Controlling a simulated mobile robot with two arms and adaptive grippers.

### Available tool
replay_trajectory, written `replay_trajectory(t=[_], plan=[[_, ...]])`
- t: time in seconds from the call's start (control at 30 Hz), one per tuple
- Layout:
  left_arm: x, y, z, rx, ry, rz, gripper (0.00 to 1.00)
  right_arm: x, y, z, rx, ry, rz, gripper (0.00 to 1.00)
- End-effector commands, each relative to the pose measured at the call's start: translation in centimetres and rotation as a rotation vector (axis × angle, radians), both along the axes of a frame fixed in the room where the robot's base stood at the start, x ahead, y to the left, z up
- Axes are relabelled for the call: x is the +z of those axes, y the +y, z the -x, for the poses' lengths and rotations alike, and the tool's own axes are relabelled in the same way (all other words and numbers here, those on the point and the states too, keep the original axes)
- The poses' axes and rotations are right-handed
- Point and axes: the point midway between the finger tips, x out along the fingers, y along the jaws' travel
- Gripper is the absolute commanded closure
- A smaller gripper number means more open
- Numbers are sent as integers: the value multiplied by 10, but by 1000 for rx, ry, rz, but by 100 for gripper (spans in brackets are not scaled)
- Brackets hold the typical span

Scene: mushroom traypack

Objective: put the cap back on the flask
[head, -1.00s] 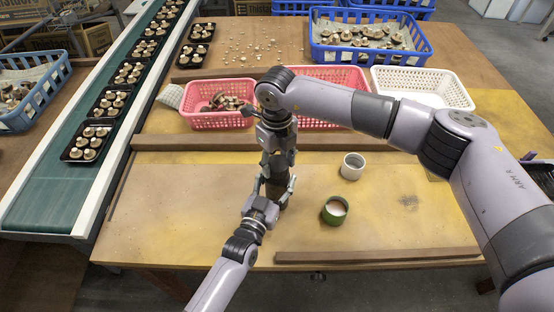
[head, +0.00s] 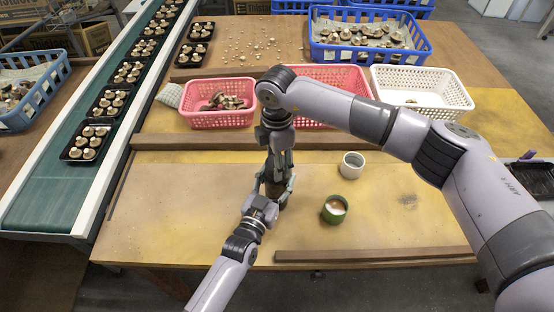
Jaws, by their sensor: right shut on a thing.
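The dark brown flask (head: 273,190) stands about upright over the table, mostly hidden between my grippers. My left gripper (head: 275,186) comes from the front, with its fingers on both sides of the flask and closed around it. My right gripper (head: 279,172) points down from above, right over the flask's top, and is shut. The cap in its fingers is hidden by the fingers and wrist, so I cannot tell whether it touches the flask.
A green cup (head: 335,209) and a white cup (head: 352,165) stand to the right. Wooden strips (head: 375,255) edge the work area. Behind are pink baskets (head: 219,117) and a white basket (head: 424,105). A green conveyor (head: 60,180) runs at left. The front-left table is clear.

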Motion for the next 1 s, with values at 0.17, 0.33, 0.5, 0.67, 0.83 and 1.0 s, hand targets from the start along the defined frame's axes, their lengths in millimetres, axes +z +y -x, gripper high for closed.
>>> replay_trajectory(t=[0.17,0.33,0.5,0.67,0.83,1.0], plan=[[-1,0,0,0,1,-2,100,1,1,0,-347,-2,-2,64],[-1,0,0,0,1,-2,100,1,1,0,-632,-2,-3,64],[-1,0,0,-1,1,-2,100,1,0,0,-772,-3,-2,64],[-1,0,0,-1,1,-2,100,1,0,-1,-791,-4,-2,64],[-1,0,1,-1,1,-2,100,1,0,-1,-790,-4,-2,53],[-1,0,1,-1,1,-2,100,1,0,0,-789,-3,-2,41]])
